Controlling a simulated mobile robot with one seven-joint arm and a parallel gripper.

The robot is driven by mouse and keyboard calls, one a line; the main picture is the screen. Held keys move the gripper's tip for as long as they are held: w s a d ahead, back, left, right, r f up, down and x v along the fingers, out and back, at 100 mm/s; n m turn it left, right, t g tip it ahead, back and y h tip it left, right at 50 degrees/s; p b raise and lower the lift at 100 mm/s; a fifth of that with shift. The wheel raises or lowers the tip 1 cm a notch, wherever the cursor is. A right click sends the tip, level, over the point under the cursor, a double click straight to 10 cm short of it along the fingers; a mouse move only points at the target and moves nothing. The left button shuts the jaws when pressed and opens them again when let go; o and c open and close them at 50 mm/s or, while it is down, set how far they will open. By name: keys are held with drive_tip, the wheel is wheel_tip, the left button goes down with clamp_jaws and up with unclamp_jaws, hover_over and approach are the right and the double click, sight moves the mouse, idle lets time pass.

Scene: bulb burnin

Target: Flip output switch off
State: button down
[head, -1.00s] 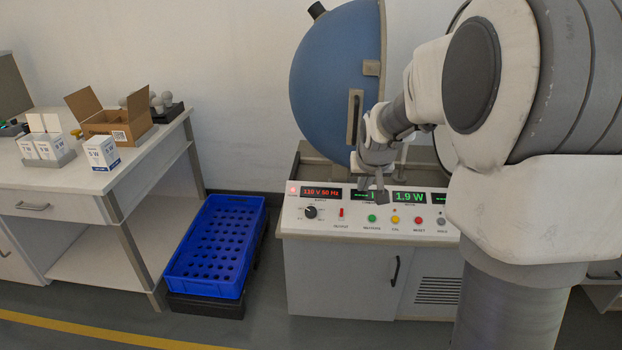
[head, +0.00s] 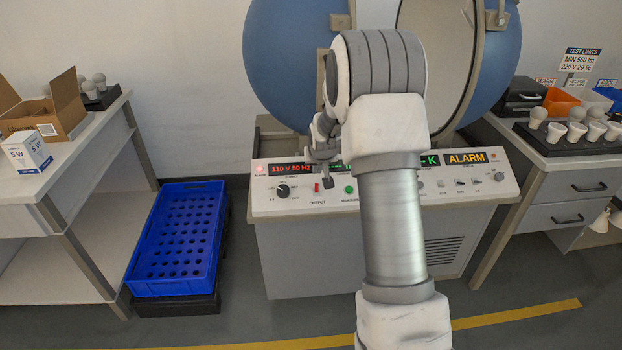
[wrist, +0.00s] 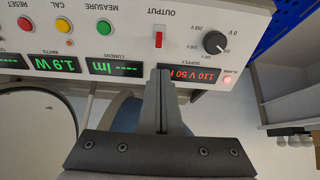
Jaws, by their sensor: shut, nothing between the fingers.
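The red output switch (head: 317,187) sits on the sloped white control panel (head: 300,204), above the label OUTPUT. It also shows in the wrist view (wrist: 159,40), where the panel appears upside down. My gripper (head: 327,182) is shut and empty just right of the switch in the head view. In the wrist view its closed fingertips (wrist: 158,72) point toward the switch, with a small gap in the picture. I cannot tell the exact distance to the panel. The supply display (head: 291,169) reads 110 V 50 Hz, and the alarm lamp (head: 262,169) glows red.
A black supply knob (head: 283,190) is left of the switch and a green MEASURE button (head: 350,189) right of it. The ALARM display (head: 466,157) is lit. A blue crate (head: 140,275) stands on the floor at left. My arm hides the panel's middle.

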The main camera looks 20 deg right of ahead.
sight(316, 187)
idle(0.3)
drive_tip(key=b+x, duration=0.2)
drive_tip(key=x, duration=0.8)
drive_tip(key=shift+s, duration=0.1)
